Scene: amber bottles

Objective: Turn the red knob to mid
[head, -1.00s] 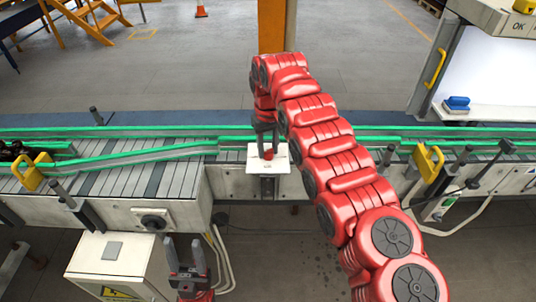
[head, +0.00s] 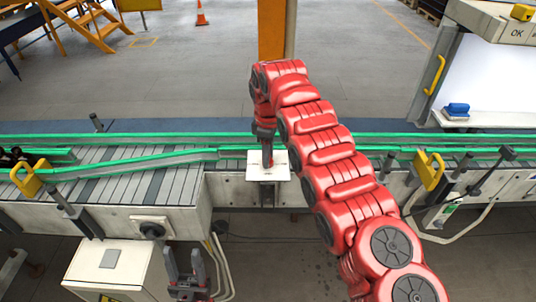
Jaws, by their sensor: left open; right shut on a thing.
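The red knob (head: 267,163) sits on a white plate (head: 282,169) at the front edge of the conveyor, near the middle of the head view. It is mostly hidden by my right gripper (head: 266,157), which comes down from above and is shut on it. The fingers now show nearly edge-on, one in front of the other. The knob's exact angle and any marks for its positions cannot be made out. My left gripper (head: 184,262) is open and empty at the lower left, well apart from the knob, with its fingers pointing up.
A black rotary switch (head: 151,230) is on the conveyor's front at left, above a pale cabinet (head: 112,262). Green rails (head: 340,138) run along the conveyor. Yellow brackets (head: 430,171) stand at both sides. Floor in front of the plate looks clear.

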